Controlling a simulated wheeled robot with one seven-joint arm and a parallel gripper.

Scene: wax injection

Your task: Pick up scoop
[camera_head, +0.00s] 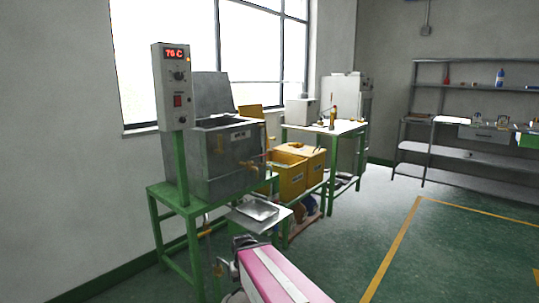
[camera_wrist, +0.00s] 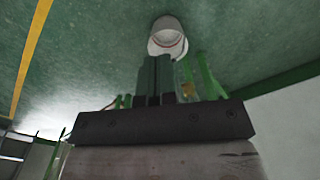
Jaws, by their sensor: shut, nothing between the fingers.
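I cannot make out a scoop for certain in either view. In the head view a flat silver metal pan (camera_head: 257,210) rests on a low grey shelf in front of the green stand. My gripper (camera_wrist: 155,60) shows in the wrist view with its two dark fingers together, shut and empty. Beyond the fingertips a white round container (camera_wrist: 168,36) stands on the green floor. The fingers hide part of what lies behind them.
A grey metal tank (camera_head: 225,160) with a control box reading 76 C (camera_head: 174,85) stands on a green frame (camera_head: 172,200). Yellow bins (camera_head: 290,175) and a white-topped table (camera_head: 340,127) are behind. Grey shelving (camera_head: 445,160) is at the right. The floor at right is clear.

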